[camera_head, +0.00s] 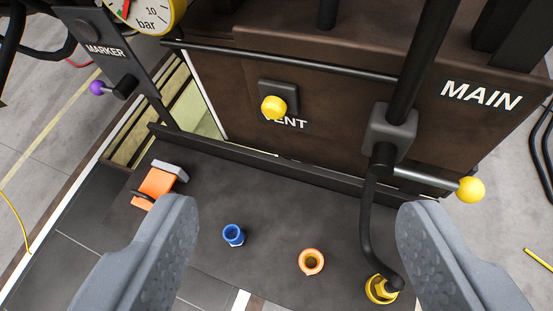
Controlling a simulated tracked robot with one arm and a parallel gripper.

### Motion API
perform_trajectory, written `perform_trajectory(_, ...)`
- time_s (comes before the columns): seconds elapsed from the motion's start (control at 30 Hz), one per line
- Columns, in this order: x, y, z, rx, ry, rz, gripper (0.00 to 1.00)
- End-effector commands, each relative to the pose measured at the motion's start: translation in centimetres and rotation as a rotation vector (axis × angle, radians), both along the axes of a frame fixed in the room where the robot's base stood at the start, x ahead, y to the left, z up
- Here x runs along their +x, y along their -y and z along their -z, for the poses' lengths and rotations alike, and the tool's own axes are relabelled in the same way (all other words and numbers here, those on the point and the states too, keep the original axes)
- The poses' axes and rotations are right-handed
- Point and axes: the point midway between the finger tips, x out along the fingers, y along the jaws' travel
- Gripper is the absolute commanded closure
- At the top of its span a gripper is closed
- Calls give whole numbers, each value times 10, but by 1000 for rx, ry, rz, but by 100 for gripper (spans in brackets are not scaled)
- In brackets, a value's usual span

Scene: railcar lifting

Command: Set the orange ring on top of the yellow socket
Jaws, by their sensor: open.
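The orange ring (311,262) sits on the dark ledge in the lower middle of the view, with a small part sticking out at its lower edge. The yellow socket (379,290) stands to its right on the same ledge, at the lower end of a bent black pipe that runs down to it. Ring and socket are apart. My gripper (300,215) is open and empty. Its two grey fingers stand wide apart at the lower left and lower right, and the ring shows between them. The right finger is close beside the socket in the picture.
A blue fitting (233,235) and an orange block with a grey end (158,184) share the dark ledge (270,205). A brown panel behind carries a yellow VENT knob (273,107) and a MAIN lever with a yellow ball (470,189). A purple-knobbed MARKER switch (98,87) is at left.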

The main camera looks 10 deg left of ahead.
Motion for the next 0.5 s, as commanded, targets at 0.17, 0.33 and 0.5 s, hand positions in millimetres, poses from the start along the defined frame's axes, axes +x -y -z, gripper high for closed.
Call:
perform_trajectory(0.17,-40,7,-56,-52,190,12,37)
perform_trajectory(0.33,-61,9,-83,-80,284,21,37)
perform_trajectory(0.5,-64,10,-87,-87,301,23,37)
